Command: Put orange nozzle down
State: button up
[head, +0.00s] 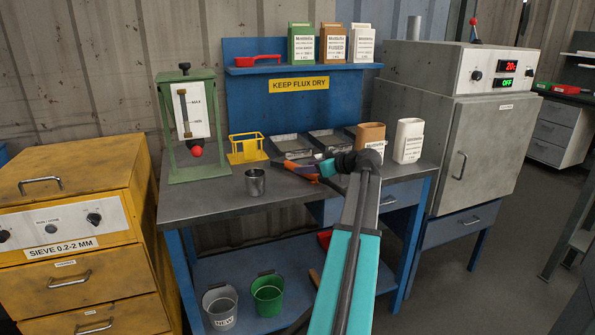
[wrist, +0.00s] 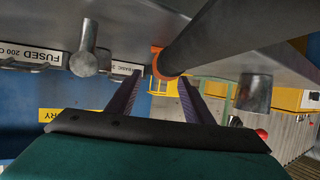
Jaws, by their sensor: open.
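The orange nozzle (head: 300,171) shows as a small orange piece on the workbench, beside the teal end of my arm. In the wrist view an orange ring (wrist: 160,64) shows at the end of a thick dark cylinder, beyond my fingers. My gripper (wrist: 157,88) is open, with its two dark purple fingers apart. In the head view my gripper (head: 312,171) is small and partly merged with the orange and dark parts. I cannot tell whether the nozzle touches the fingers or how it rests on the bench.
A metal cup (head: 255,183) stands left of my gripper on the grey workbench (head: 205,202). Behind are a yellow wire holder (head: 247,148), grey trays (head: 291,145) and a brown box (head: 370,138). A green stand (head: 188,130) is at the left. The front left bench top is clear.

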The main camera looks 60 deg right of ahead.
jog(key=x, duration=0.4)
jog(key=shift+w, duration=0.1)
dwell(0.4)
grip_shut()
jog(key=shift+r, duration=0.1)
jog(key=shift+r+p, duration=1.7)
jog(key=shift+r, duration=3.25)
